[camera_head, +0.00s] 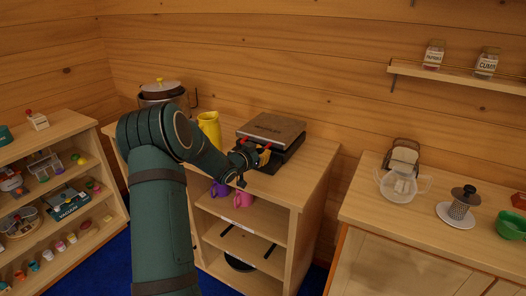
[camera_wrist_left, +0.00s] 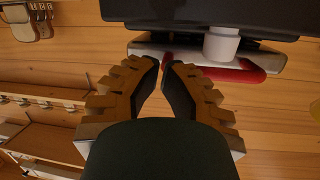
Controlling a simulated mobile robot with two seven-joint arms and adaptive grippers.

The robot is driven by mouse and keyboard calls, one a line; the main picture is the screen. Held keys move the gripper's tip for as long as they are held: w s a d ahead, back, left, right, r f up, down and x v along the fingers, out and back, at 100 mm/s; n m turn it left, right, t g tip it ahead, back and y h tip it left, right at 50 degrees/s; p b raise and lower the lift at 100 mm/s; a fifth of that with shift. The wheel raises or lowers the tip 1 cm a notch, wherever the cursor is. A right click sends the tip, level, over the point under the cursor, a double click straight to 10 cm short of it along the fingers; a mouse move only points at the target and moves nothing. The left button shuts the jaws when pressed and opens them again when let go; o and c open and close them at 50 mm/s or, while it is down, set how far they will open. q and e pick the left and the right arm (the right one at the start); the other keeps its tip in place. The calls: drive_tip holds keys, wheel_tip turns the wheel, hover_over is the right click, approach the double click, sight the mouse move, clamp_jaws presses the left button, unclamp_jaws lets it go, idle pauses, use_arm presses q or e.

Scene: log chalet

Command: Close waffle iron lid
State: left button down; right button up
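The waffle iron (camera_head: 270,129) sits on the wooden cabinet top in the head view. It has a brown, lettered top over dark lower parts. A dark gap shows between its layers, but I cannot tell exactly how far its lid stands open. My left gripper (camera_head: 256,153) is at its front edge, beside red handle parts. In the left wrist view, a dark slab with a white cylinder and red handle (camera_wrist_left: 242,74) lies just beyond the fingertips. Contact with the handle is unclear. My right gripper is out of view.
A yellow pitcher (camera_head: 209,128) and a lidded pot (camera_head: 162,92) stand left of the waffle iron. Purple and pink mugs (camera_head: 243,199) are on the shelf below. A right-hand counter (camera_head: 360,208) holds a clear container, a grater and a green bowl. A gap separates the two counters.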

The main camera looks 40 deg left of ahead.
use_arm(q)
drive_tip(key=v, duration=1.2)
drive_tip(key=shift+d+f, duration=0.1)
